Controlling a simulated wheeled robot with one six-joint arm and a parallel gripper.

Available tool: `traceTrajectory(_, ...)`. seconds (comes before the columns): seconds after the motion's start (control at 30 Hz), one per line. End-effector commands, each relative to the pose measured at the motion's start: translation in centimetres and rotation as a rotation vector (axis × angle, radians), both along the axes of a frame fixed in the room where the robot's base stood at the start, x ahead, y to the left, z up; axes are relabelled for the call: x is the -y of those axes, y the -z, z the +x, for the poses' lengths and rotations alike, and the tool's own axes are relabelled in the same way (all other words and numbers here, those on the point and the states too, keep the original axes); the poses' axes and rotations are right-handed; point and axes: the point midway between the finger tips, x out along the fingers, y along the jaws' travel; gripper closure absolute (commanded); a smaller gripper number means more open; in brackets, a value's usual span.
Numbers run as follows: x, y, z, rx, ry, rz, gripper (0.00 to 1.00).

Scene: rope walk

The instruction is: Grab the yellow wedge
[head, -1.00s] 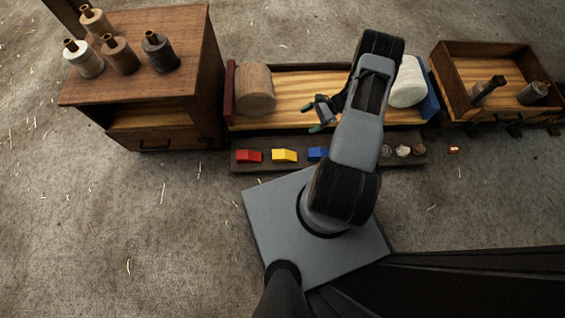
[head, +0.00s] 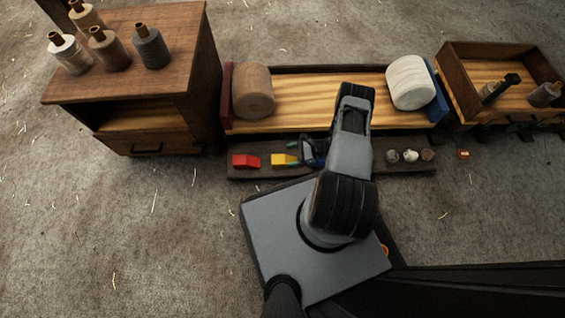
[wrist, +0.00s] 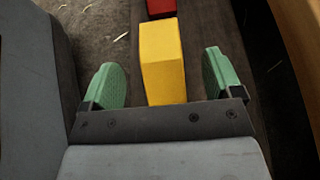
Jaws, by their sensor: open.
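The yellow wedge (head: 279,160) lies on the dark low ledge in the head view, between a red wedge and a blue one. In the wrist view the yellow wedge (wrist: 162,60) stands between the two green fingertips, with a gap on each side. My gripper (head: 292,154) is open around the wedge's near end, and neither finger visibly touches it. The gripper's green pads also show in the wrist view (wrist: 165,78). The gripper partly covers the right side of the yellow wedge in the head view.
The red wedge (head: 246,161) lies left of the yellow one. The blue wedge (head: 316,160) is mostly hidden by my gripper. Several small lumps (head: 410,155) sit at the ledge's right. Behind is a wooden trough (head: 320,100); a cabinet (head: 150,90) stands left.

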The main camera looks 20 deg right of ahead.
Motion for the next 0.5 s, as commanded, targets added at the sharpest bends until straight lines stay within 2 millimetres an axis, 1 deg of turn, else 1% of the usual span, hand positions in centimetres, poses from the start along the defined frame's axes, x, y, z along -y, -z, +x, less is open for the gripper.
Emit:
traceTrajectory(0.17,-0.8,0.6,0.2,-0.001,-0.002,0.0,0.15)
traceTrajectory(0.37,-3.1,2.2,0.7,-0.002,-0.005,0.001,0.15)
traceTrajectory(0.5,-4.3,2.5,1.2,0.0,-0.003,0.0,0.15)
